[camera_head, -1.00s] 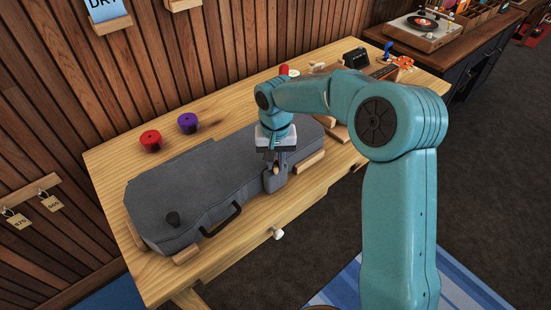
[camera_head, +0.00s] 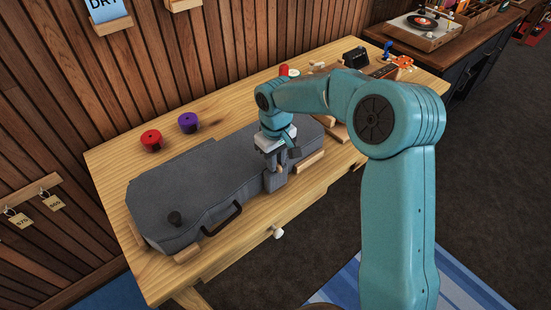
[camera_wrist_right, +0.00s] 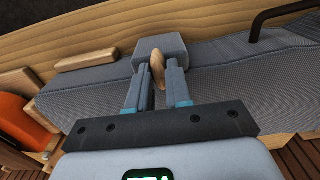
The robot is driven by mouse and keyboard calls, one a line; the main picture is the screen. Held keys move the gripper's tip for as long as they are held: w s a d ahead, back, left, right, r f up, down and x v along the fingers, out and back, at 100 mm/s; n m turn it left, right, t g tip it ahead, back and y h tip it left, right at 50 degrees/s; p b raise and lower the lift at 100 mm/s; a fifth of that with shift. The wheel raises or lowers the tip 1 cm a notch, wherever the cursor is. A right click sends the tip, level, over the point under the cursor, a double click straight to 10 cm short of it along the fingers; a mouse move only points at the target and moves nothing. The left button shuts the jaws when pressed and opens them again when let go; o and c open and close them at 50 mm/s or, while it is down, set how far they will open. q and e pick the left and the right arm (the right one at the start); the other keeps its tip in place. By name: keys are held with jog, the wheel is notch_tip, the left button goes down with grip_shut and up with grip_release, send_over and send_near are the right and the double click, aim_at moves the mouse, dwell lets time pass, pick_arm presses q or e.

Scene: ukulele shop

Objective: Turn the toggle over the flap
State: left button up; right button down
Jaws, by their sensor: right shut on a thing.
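A grey ukulele case (camera_head: 180,190) lies on the wooden workbench. A grey flap (camera_head: 272,184) sits at its front side; in the wrist view the flap (camera_wrist_right: 174,43) shows as a block on the case wall. A small oval wooden toggle (camera_wrist_right: 157,62) stands against the flap, its long side running roughly along the fingers. My right gripper (camera_head: 278,168) points down at the flap and is shut on the toggle, one finger on each side. In the head view the gripper hides the toggle. My left gripper is not in view.
A black handle (camera_head: 222,219) sticks out of the case front, left of the flap. Wooden blocks (camera_head: 310,160) brace the case. Red (camera_head: 151,140) and purple (camera_head: 188,123) round items stand behind it. The bench's left back corner is clear.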

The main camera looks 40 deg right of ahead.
dwell(0.4)
jog(key=c, duration=1)
grip_release()
jog(key=shift+c, duration=0.2)
notch_tip(320, 180, up, 16)
jog(key=shift+r+p, duration=0.25)
jog(key=shift+p, duration=0.15)
